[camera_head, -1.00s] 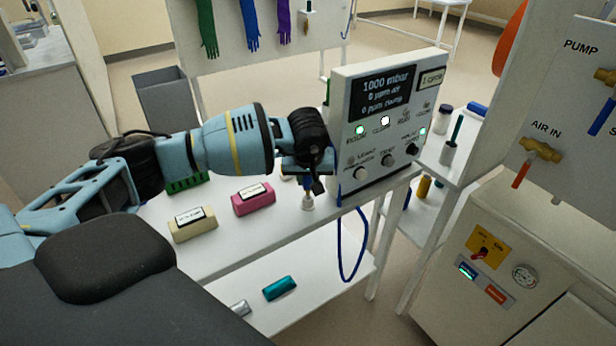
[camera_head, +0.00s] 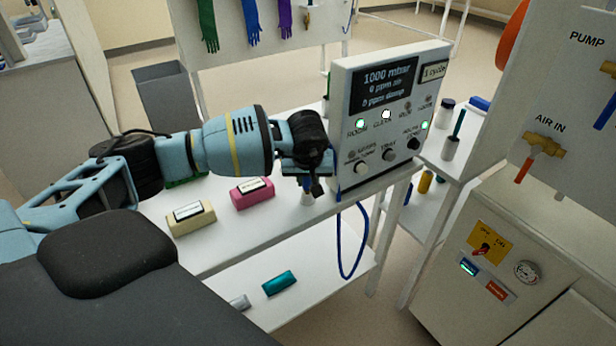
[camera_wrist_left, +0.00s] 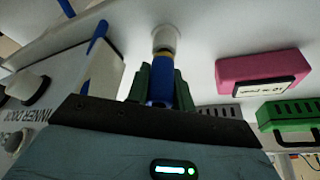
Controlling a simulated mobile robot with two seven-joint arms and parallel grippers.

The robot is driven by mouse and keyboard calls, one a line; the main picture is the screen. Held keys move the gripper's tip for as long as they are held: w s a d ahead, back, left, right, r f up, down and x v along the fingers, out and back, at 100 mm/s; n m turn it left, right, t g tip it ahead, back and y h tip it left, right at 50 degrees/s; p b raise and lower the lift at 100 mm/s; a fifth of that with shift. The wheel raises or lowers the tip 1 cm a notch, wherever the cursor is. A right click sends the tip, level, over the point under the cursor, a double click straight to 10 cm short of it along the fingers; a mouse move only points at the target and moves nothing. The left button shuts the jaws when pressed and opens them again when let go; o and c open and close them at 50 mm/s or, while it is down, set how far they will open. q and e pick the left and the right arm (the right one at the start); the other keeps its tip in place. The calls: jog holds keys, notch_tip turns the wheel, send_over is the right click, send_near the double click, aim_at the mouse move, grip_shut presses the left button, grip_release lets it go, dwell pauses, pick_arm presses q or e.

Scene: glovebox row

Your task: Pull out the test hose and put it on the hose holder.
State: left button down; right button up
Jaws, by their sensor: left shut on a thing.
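My left gripper (camera_head: 308,182) is low over the white bench, beside the control box. It is shut on the blue end of the test hose, which shows between the dark green fingers in the left wrist view (camera_wrist_left: 160,84). The yellow-ringed tip points at a small white upright hose holder (camera_wrist_left: 165,38). Tip and holder meet or nearly meet; I cannot tell whether it is seated. In the head view the holder (camera_head: 307,199) is partly hidden under the gripper. The hose (camera_head: 341,262) hangs in a loop below the bench edge. My right gripper is out of view.
The control box (camera_head: 388,115) stands just right of the gripper. A pink block (camera_head: 252,198) and a cream block (camera_head: 190,221) lie on the bench to the left. A teal piece (camera_head: 279,284) lies on the lower shelf. A pump cabinet (camera_head: 555,270) stands at right.

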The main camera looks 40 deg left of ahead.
pick_arm(q)
jog(key=shift+f, duration=0.45)
jog(key=c, duration=1.1)
grip_release()
jog(key=shift+c, duration=0.2)
jog(key=shift+s+r, duration=0.1)
jog(key=shift+r, duration=0.2)
jog(key=v, duration=0.7)
jog(key=shift+d, duration=0.1)
